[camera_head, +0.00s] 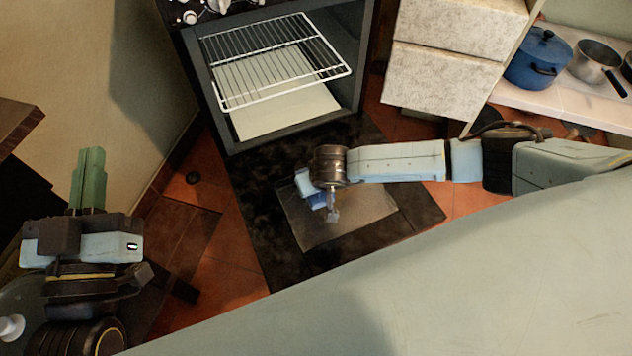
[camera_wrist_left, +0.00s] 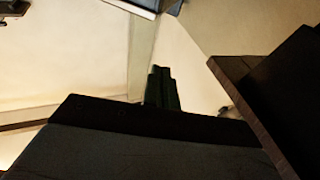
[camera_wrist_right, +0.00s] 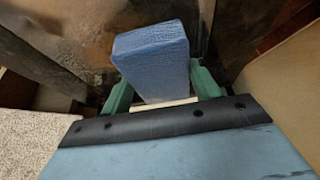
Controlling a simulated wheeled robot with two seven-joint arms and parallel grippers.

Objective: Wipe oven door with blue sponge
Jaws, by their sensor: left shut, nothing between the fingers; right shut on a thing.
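The oven door (camera_head: 265,225) is folded down and open, dark with a lighter pane (camera_head: 360,218) in its middle. My right gripper (camera_head: 325,198) is over the door, near the upper left of the pane. It is shut on the blue sponge (camera_wrist_right: 152,62), which stands out between the green fingers in the right wrist view. In the head view only a small blue part of the sponge (camera_head: 317,201) shows. I cannot tell whether the sponge touches the door. My left gripper (camera_head: 91,160) is shut and empty at the far left, away from the door; its fingers (camera_wrist_left: 160,85) are dark in the left wrist view.
The oven cavity holds a wire rack (camera_head: 275,60). White drawers (camera_head: 445,75) stand right of it. A blue pot (camera_head: 538,62) and a steel pan (camera_head: 596,62) sit on the right counter. A brown wooden edge (camera_head: 18,120) is near my left gripper.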

